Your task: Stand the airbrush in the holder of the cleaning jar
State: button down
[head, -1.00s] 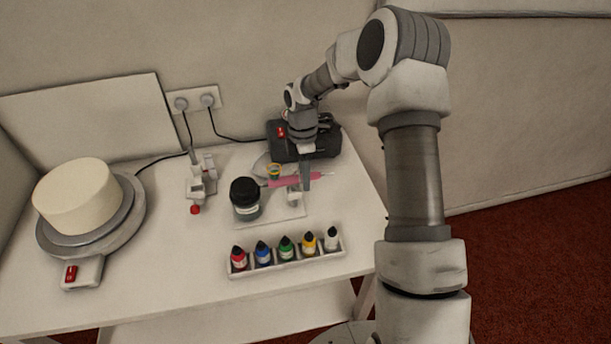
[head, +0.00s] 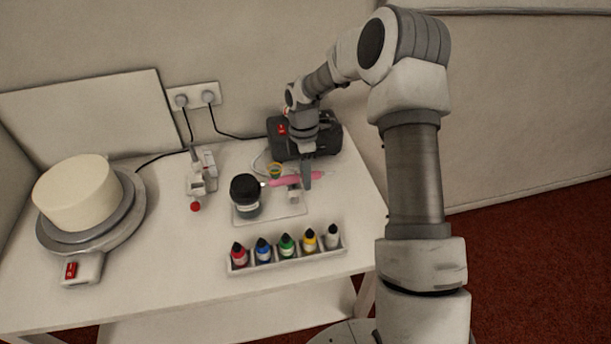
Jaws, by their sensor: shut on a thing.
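The pink airbrush (head: 283,182) lies roughly level in my gripper (head: 305,182), which is shut on it. Its left end reaches close to the black lid of the cleaning jar (head: 246,208); I cannot tell whether they touch. The jar stands upright on the left part of a pale mat or tray (head: 285,217). The jar's holder is not clearly made out. My fingers hide part of the airbrush's right side.
A rack of several paint bottles (head: 287,256) stands in front. A black compressor (head: 270,130) is behind my gripper. At left, a white cake sits on a turntable (head: 130,215) with a red-switched box. A small device with a red knob (head: 196,206) stands between.

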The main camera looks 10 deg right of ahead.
jog(key=shift+f, duration=0.2)
jog(key=c, duration=0.6)
grip_release()
jog(key=shift+o, duration=0.2)
notch_tip(320, 180, up, 16)
jog(key=w+p, duration=0.1)
jog(key=w, duration=0.2)
jog(key=s+r+m+t, duration=0.2)
jog(key=s+r+m, duration=0.2)
jog(key=s+r, duration=0.4)
jog(key=s+r+m+t, duration=0.2)
jog(key=s+m, duration=0.5)
jog(key=s, duration=0.4)
jog(key=s+r+m+t, duration=0.2)
jog(key=s+m, duration=0.5)
jog(key=s, duration=0.5)
jog(key=shift+s+r+t, duration=0.2)
jog(key=shift+r+t, duration=0.15)
jog(key=shift+t, duration=0.35)
